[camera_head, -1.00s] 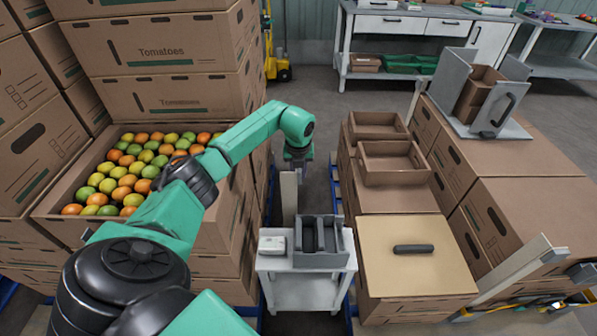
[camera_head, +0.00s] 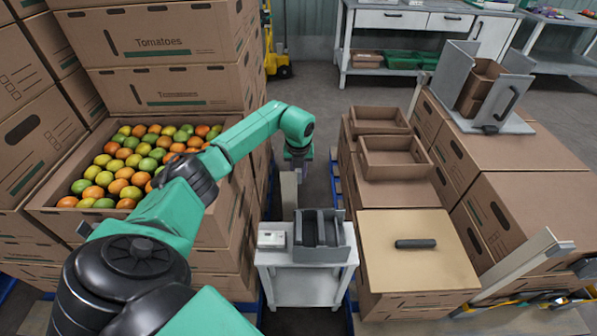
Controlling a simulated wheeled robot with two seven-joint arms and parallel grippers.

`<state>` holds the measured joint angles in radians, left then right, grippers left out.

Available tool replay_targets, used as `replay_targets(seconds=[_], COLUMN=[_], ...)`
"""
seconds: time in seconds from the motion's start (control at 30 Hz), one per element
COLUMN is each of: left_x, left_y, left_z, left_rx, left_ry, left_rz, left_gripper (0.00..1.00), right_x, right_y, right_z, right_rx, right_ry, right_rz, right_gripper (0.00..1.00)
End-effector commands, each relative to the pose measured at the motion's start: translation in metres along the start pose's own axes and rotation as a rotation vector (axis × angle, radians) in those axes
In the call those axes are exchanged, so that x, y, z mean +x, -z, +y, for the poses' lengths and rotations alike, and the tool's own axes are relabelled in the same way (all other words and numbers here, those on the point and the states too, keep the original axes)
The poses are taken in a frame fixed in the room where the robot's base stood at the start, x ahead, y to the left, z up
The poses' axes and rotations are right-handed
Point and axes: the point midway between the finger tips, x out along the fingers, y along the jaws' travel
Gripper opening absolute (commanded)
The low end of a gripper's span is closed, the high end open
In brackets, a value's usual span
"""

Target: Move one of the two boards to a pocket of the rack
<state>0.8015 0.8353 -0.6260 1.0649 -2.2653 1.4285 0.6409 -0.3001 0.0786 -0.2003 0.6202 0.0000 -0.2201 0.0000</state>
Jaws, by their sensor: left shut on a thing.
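My left gripper (camera_head: 297,157) points down at the end of the teal arm, just behind the small white stand (camera_head: 303,259). It is shut on a narrow pale grey-beige board (camera_head: 289,192), which hangs upright below it. The board's lower end is close behind the rack, and I cannot tell whether they touch. The grey rack (camera_head: 322,255) stands on the stand, with dark upright pockets between its walls. I cannot clearly make out a second board. My right gripper is not in view.
A small white box (camera_head: 271,239) sits left of the rack. A crate of tomatoes (camera_head: 52,218) and stacked cartons (camera_head: 165,88) stand left.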

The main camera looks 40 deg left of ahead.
Motion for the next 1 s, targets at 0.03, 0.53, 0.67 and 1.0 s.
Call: replay_targets(seconds=[0.03, 0.53, 0.67, 1.0], left_x=[0.0, 0.02, 0.025, 0.036], left_y=[0.0, 0.004, 0.005, 0.007], left_z=[0.0, 0.0, 0.0, 0.0], left_rx=[0.0, 0.0, 0.0, -0.001], left_ry=[0.001, 0.0, 0.0, 0.001], left_rz=[-0.001, -0.001, 0.0, 0.0], left_gripper=[0.0, 0.0, 0.0, 0.0], right_x=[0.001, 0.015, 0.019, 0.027], right_y=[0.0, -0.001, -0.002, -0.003], right_z=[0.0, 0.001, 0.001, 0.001], right_rx=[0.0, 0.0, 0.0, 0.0], right_ry=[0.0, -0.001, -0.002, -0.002], right_rz=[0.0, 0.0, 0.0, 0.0], right_gripper=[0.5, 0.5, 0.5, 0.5])
